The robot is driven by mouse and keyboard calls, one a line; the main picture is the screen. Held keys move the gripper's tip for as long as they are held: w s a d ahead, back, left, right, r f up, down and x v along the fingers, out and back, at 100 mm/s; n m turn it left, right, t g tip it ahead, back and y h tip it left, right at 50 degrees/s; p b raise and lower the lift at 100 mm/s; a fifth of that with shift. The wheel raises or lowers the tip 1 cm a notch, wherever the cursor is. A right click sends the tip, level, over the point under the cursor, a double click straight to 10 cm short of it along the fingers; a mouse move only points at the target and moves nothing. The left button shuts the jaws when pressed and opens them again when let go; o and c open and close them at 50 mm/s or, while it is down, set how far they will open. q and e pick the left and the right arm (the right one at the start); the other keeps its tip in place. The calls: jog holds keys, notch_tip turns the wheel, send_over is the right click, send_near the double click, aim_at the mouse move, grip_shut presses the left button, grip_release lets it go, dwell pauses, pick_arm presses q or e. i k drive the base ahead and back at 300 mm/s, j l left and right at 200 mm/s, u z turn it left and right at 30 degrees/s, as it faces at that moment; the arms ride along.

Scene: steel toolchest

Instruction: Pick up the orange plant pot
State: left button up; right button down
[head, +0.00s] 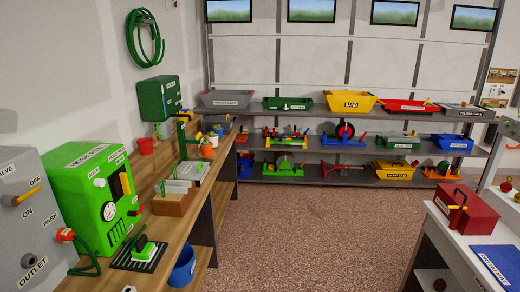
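A small orange pot (207,151) stands upright near the far end of the wooden workbench (205,187). It is small in the head view, and pale and green shapes crowd close around its top. A red, cup-like pot (145,147) stands further left on the same bench, against the wall. Neither of my grippers shows in the head view.
A green hose reel box (90,195) and a grey valve box stand on the near bench. A blue bucket (183,268) is below the bench edge. Shelves with bins line the back. A white table with a red toolbox (467,209) is at right. The floor (300,225) between is clear.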

aim_at(206, 147)
jog(key=i+l, duration=0.15)
jog(key=i, duration=0.4)
jog(key=i+l+z, duration=0.1)
jog(key=i, duration=0.45)
jog(key=i+l, duration=0.1)
jog(key=i, duration=2.2)
